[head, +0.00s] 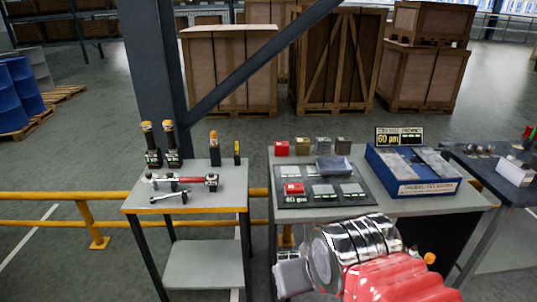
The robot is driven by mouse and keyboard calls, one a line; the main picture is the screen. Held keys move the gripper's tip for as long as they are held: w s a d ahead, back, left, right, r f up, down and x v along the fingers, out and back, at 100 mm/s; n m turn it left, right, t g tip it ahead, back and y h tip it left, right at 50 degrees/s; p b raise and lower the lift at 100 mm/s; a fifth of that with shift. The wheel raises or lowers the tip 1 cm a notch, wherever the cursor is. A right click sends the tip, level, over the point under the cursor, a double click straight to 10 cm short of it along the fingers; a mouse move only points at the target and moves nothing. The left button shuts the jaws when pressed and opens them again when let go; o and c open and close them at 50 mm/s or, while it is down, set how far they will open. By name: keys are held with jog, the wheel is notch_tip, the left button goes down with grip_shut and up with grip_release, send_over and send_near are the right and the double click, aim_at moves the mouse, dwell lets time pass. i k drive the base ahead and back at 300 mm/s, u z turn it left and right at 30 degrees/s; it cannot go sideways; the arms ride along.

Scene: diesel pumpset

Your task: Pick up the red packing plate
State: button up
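Two red pieces show in the head view, and I cannot tell for certain which is the packing plate. A small red plate (293,188) lies on the dark board at its front left, above a "40 µm" label. A red block (281,149) stands at the back left of the same table, in a row with yellowish and grey blocks. My red and chrome arm fills the bottom right foreground, in front of the table. No fingertips can be made out, so whether my gripper is open or shut does not show. Nothing is seen touching either red piece.
The dark board (355,200) holds several light plates and a grey block (333,169). A blue tray (412,172) with a "60 µm" sign (399,137) behind it stands to its right. A tool table (207,258) stands left, beside a dark post (150,75). Yellow rails run behind.

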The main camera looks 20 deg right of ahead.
aim_at(283, 145)
jog(key=u, duration=0.35)
jog(key=k, duration=0.75)
jog(key=z, duration=0.15)
jog(key=i, duration=0.5)
jog(key=z, duration=0.4)
jog(key=i, duration=1.55)
jog(key=u, duration=0.65)
